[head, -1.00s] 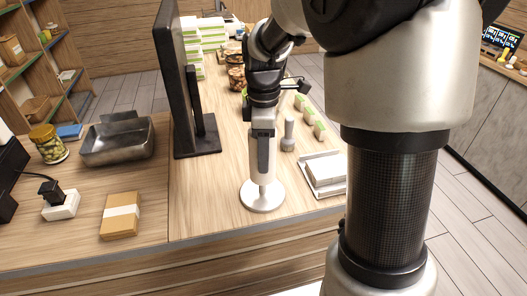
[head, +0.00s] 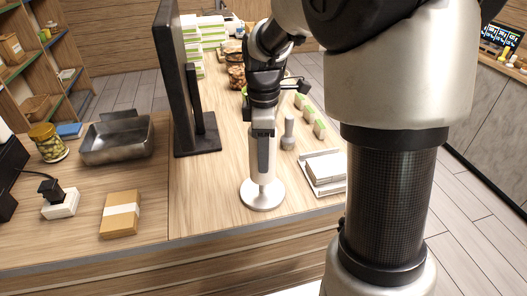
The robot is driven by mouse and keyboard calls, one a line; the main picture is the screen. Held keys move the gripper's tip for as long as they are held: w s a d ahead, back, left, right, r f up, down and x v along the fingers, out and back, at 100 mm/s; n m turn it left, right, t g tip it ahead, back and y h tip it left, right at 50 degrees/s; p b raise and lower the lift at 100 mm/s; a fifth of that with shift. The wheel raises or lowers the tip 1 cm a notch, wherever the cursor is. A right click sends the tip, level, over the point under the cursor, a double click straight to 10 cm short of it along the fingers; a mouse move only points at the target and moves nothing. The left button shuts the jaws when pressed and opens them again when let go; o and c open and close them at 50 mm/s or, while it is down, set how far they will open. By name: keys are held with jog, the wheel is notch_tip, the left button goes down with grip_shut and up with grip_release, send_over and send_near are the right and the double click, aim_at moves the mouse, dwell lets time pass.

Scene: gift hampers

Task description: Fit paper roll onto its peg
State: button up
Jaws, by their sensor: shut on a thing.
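The white paper roll (head: 254,165) stands upright on the counter side of the monitor, held in my gripper (head: 263,150). My gripper comes down from above and is shut on the roll, with a grey finger along its near side. Directly below is the peg's round pale base (head: 250,199), flat on the wooden counter. A short piece of the thin peg (head: 262,188) shows between the roll's lower end and the base. The roll's lower end is a little above the base and in line with the peg. The roll's hole is hidden, so I cannot tell how much peg is inside it.
A black monitor (head: 178,90) stands close on the left. A grey upright object (head: 288,134) and a white tray (head: 337,188) with a pale block are on the right. A metal bin (head: 117,140), jar (head: 48,143) and brown packet (head: 119,215) lie farther left.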

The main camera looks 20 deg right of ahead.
jog(key=shift+f+b, duration=0.95)
jog(key=shift+f, duration=1.5)
dwell(5.5)
